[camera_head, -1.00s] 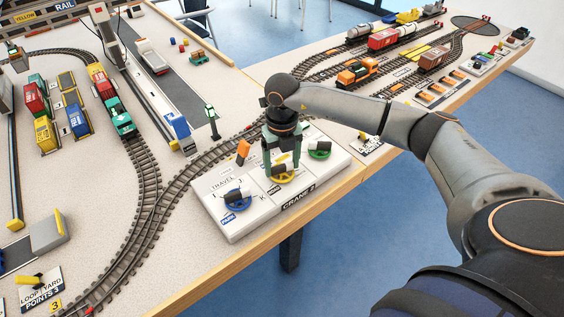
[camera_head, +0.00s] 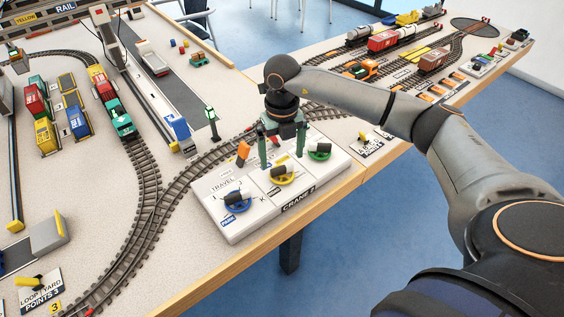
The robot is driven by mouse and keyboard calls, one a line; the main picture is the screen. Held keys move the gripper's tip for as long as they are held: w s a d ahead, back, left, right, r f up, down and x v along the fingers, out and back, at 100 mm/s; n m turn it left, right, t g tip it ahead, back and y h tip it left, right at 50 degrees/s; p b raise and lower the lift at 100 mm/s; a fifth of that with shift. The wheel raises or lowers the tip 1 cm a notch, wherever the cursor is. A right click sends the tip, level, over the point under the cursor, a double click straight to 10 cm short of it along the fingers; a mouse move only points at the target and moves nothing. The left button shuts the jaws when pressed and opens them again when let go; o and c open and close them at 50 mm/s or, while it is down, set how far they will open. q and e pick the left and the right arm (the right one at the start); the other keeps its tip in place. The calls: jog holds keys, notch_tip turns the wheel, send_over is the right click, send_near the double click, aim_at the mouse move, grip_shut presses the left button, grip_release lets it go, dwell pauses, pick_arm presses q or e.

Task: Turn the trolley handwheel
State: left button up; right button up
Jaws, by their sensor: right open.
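The CRANE 2 control box (camera_head: 262,202) is white and stands at the table's front edge. It carries a blue handwheel (camera_head: 237,207) by the word TRAVEL, a yellow handwheel (camera_head: 285,180) in the middle and a green handwheel (camera_head: 319,156) at the right. Each has a dark grip bar across it. I cannot read a trolley label; the middle label is hidden or too small. My right gripper (camera_head: 282,161) is open and points down above the yellow handwheel. Its green fingers are spread wide, with nothing seen between them. My left gripper is not in view.
A curved track (camera_head: 150,195) runs behind and left of the box. A green signal post (camera_head: 212,123) stands behind it.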

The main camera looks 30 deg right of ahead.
aim_at(282, 167)
notch_tip(282, 167, up, 8)
jog(key=shift+r, duration=0.25)
dwell(1.2)
